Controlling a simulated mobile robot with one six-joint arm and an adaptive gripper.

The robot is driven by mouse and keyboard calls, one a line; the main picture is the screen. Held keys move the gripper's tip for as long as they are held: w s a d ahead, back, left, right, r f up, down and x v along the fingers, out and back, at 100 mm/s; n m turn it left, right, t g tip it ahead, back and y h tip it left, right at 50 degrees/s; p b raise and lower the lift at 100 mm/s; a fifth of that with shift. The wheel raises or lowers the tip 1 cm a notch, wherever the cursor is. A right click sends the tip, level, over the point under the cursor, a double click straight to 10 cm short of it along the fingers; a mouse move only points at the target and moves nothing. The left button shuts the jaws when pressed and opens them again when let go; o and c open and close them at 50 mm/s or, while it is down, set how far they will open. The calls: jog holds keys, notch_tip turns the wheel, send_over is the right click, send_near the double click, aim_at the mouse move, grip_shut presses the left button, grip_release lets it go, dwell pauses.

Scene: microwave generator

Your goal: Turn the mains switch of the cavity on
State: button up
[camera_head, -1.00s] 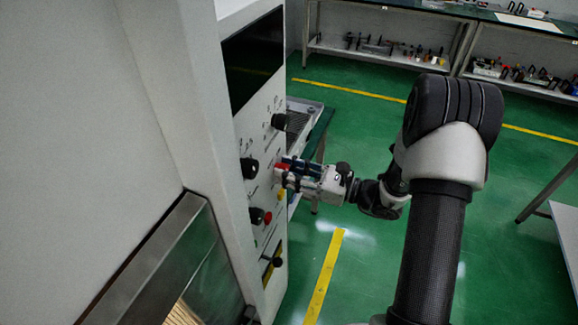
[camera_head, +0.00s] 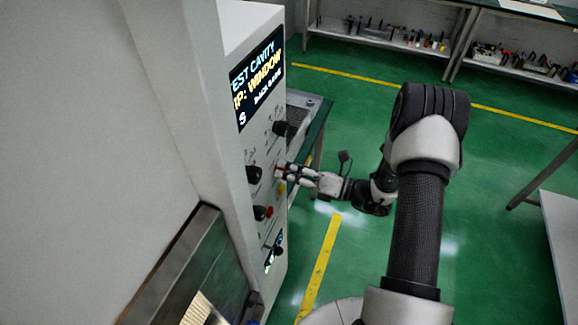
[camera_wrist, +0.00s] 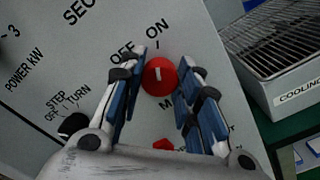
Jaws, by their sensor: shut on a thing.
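The mains switch is a round red knob (camera_wrist: 159,77) with a white mark, below the printed words OFF and ON. The mark points up towards ON. My gripper (camera_wrist: 162,68) has its blue-padded fingers on either side of the knob and is shut on it. In the head view my gripper (camera_head: 285,172) reaches the panel from the right, and its fingers mostly hide the knob. The display (camera_head: 258,78) at the top of the panel is lit with white and yellow text, including "CAVITY" and "WINDOW".
Black knobs (camera_head: 254,175) and a red button (camera_head: 268,211) are on the same panel. A metal-grated cooling unit (camera_wrist: 283,45) stands close on the right. Green floor (camera_head: 350,110) is open to the right. Benches with shelves (camera_head: 400,40) line the back.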

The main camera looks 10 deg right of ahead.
jog(key=shift+m, duration=0.4)
jog(key=o, duration=1.1)
jog(key=shift+c, duration=0.2)
jog(key=v, duration=1.2)
